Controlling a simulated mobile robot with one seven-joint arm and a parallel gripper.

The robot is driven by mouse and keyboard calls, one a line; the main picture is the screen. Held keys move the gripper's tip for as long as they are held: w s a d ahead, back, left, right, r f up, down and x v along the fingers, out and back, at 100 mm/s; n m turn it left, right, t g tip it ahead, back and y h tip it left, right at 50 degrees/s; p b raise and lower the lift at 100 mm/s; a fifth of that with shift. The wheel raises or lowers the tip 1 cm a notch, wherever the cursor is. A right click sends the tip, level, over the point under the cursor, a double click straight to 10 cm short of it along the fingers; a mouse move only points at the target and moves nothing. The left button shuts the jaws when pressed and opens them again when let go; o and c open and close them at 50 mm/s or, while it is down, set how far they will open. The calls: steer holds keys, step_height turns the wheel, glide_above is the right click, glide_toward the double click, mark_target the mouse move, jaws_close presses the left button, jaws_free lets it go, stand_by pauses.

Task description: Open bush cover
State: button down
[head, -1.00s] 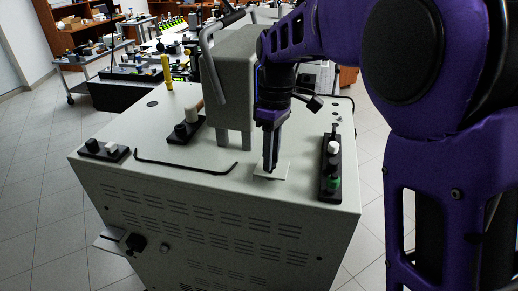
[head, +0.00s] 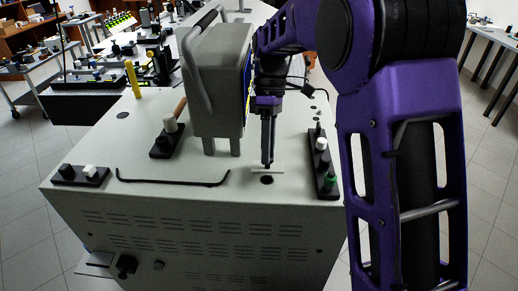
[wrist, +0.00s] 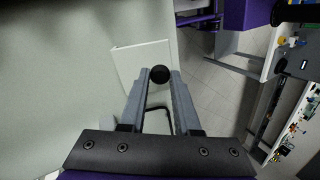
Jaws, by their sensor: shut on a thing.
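The bush cover (head: 278,167) is a small white square plate on the top of the grey cabinet, near its front right. A round dark hole (head: 267,180) shows just in front of it. My gripper (head: 267,163) points down and is shut on the cover's black round knob (wrist: 160,74). In the wrist view the white cover (wrist: 140,62) lies beyond the fingertips. The fingers hide part of the cover in the head view. I cannot tell whether the cover is hinged, tilted or lifted clear.
A black rack (head: 325,163) with white and green knobs stands right of the cover. A grey box with a handle (head: 217,85) stands behind left. A black bent rod (head: 172,180) lies along the front edge. Small black holders (head: 80,176) sit at left.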

steer(key=shift+w+r+g, duration=0.15)
steer(key=shift+w+g, duration=0.65)
steer(key=shift+g, duration=0.2)
steer(key=shift+w+r+g, duration=0.1)
steer(key=shift+w+g, duration=0.65)
steer(key=shift+g, duration=0.25)
steer(key=c, duration=0.6)
jaws_free()
